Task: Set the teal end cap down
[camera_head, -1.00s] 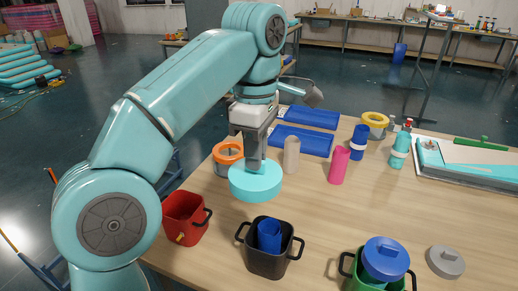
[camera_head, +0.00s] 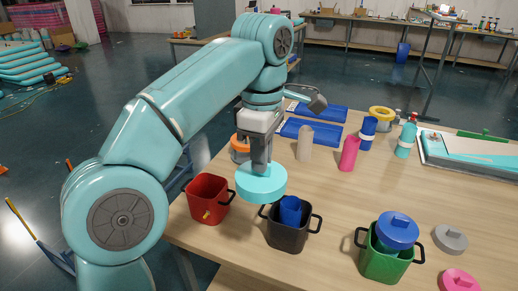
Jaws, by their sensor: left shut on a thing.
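The teal end cap (camera_head: 261,184) is a thick round disc, held level above the wooden table, behind and slightly left of the black pot. My left gripper (camera_head: 259,165) points down and is shut on the cap's raised top part. The gripper hides most of that part. I cannot tell exactly how far the cap is above the table. My right gripper is not in view.
Red (camera_head: 208,199), black (camera_head: 288,230) and green (camera_head: 385,256) pots line the front edge. A blue cap (camera_head: 397,230) sits in the green pot. Grey (camera_head: 450,238) and pink (camera_head: 459,281) caps lie at right. Beige (camera_head: 304,143) and pink (camera_head: 349,153) cylinders stand behind. Mid-right table is clear.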

